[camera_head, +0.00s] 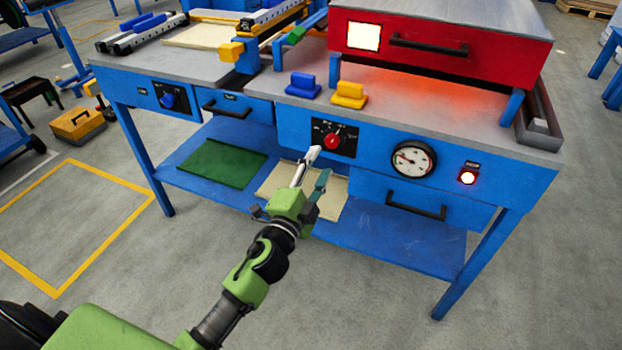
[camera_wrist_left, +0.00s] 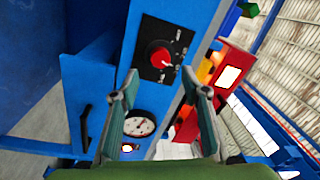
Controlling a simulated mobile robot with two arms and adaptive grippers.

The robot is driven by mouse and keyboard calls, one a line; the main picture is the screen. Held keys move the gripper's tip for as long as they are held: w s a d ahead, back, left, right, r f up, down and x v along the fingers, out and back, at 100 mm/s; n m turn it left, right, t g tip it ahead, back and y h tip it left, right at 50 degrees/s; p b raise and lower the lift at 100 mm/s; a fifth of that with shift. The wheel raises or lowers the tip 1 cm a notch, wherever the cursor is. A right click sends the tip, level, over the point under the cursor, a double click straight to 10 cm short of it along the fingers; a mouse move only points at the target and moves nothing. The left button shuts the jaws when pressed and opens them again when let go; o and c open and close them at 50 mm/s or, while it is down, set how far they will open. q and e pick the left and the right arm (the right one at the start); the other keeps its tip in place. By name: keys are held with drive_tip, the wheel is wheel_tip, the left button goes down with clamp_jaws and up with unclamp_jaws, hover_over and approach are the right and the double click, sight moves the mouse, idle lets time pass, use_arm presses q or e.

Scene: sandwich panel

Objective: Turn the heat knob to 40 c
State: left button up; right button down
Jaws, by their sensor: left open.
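The red heat knob (camera_head: 332,141) sits on a black dial plate (camera_head: 347,136) on the blue front of the bench. It also shows in the left wrist view (camera_wrist_left: 160,58), ahead of and between the fingers; the scale marks are too small to read. My left gripper (camera_head: 318,167) is open and empty, in front of and a little below the knob, not touching it. Its two fingers also show in the left wrist view (camera_wrist_left: 160,82). My right gripper is in neither view.
Right of the knob are a round gauge (camera_head: 413,160), a lit lamp (camera_head: 467,177) and a drawer handle (camera_head: 416,206). A second, blue knob (camera_head: 168,100) is on the left panel. A blue block (camera_head: 303,86) and a yellow block (camera_head: 349,95) stand above the knob.

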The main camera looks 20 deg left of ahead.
use_arm(q)
drive_tip(key=s, duration=0.5)
drive_tip(key=shift+f, duration=0.2)
drive_tip(key=shift+a, duration=0.1)
